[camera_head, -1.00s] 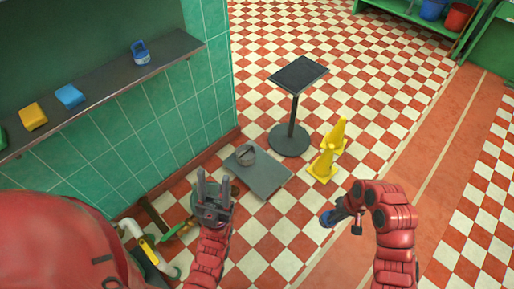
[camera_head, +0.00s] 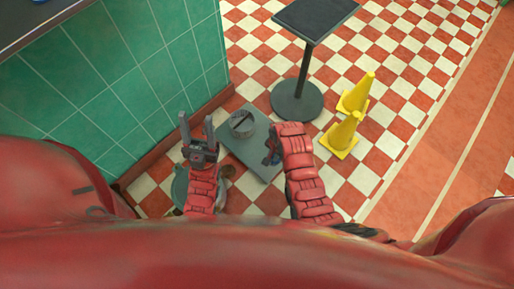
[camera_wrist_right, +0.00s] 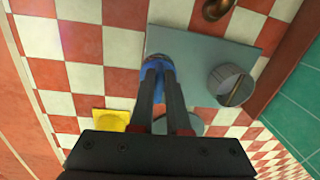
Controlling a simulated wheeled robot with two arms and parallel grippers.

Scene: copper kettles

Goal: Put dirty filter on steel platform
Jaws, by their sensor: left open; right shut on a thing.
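The steel platform (camera_head: 240,150) is a flat grey plate on the floor; it also shows in the right wrist view (camera_wrist_right: 195,47). My right gripper (camera_head: 271,155) is shut on a small blue object (camera_wrist_right: 157,66), over or beside the platform's edge. The object is mostly hidden by the fingers, so I cannot tell whether it is the dirty filter, nor its height. My left gripper (camera_head: 197,122) is open and empty, left of the platform, fingers pointing up in the picture.
A black-topped pedestal table (camera_head: 315,17) with a round base stands behind the platform. Two yellow cones (camera_head: 342,135) stand to its right. A green tiled wall (camera_head: 120,90) with a shelf above is on the left.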

